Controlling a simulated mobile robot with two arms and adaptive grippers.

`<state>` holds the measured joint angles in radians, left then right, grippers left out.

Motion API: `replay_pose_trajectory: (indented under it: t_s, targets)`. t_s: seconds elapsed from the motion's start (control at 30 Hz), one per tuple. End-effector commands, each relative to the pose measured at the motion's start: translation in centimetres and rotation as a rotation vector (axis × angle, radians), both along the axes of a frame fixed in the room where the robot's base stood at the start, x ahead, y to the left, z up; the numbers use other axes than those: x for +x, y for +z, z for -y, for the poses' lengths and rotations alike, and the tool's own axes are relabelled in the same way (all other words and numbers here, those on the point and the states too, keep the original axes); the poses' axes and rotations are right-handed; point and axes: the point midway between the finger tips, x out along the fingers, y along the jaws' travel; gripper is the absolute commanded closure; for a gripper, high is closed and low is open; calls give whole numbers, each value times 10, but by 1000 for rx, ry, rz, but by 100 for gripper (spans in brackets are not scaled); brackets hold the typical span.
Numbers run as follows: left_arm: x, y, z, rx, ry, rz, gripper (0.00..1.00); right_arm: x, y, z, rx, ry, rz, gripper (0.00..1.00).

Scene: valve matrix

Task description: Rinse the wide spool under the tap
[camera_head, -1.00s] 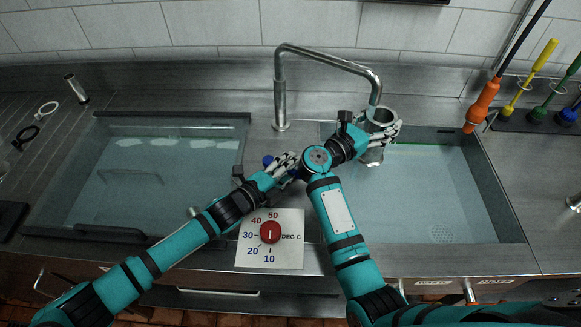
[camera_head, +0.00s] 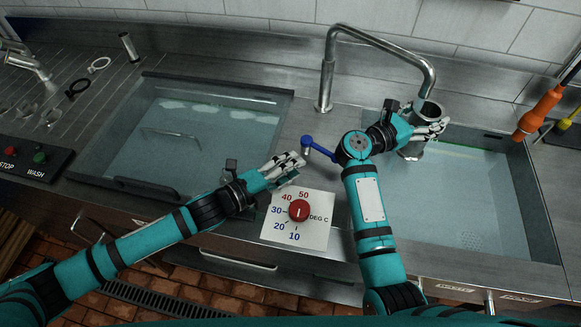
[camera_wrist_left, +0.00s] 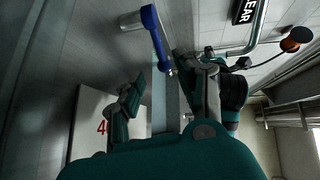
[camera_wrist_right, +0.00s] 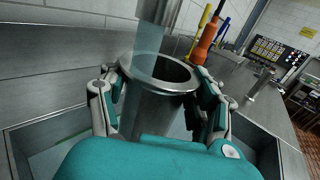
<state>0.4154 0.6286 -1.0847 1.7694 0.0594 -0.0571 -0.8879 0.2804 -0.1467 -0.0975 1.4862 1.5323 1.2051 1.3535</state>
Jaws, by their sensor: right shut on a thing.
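The wide spool is a hollow grey metal cylinder (camera_head: 413,149) with a flanged rim. My right gripper (camera_head: 428,130) is shut around its side and holds it upright beneath the tap spout (camera_head: 428,92), over the right basin. In the right wrist view the spool's open mouth (camera_wrist_right: 160,73) faces up, and a bluish stream (camera_wrist_right: 143,75) comes down from the spout to it. The blue tap lever (camera_head: 318,149) lies between the basins; it also shows in the left wrist view (camera_wrist_left: 157,38). My left gripper (camera_head: 290,166) is open and empty just left of the lever, apart from it.
A white temperature panel with a red dial (camera_head: 298,210) sits below my left gripper. The left basin (camera_head: 205,140) holds water under a clear cover. The right basin (camera_head: 470,205) has free room. An orange-handled tool (camera_head: 540,112) stands at right.

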Motion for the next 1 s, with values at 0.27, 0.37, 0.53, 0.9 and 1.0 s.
replay_pose_trajectory:
  t_s: [0.27,0.37,0.53,0.9,1.0]
  targets:
    - [0,0,1,6,-1,6,76,0,2,0,-2,0,3,94]
    - [-3,0,3,51,-9,49,89,0,2,0,-2,0,2,94]
    - [-13,-3,8,278,-46,255,100,0,2,0,-2,0,3,94]
    - [-33,2,9,958,-180,843,100,0,2,0,-2,0,3,94]
    - [-35,6,6,1077,-207,937,100,0,2,0,-2,0,3,94]
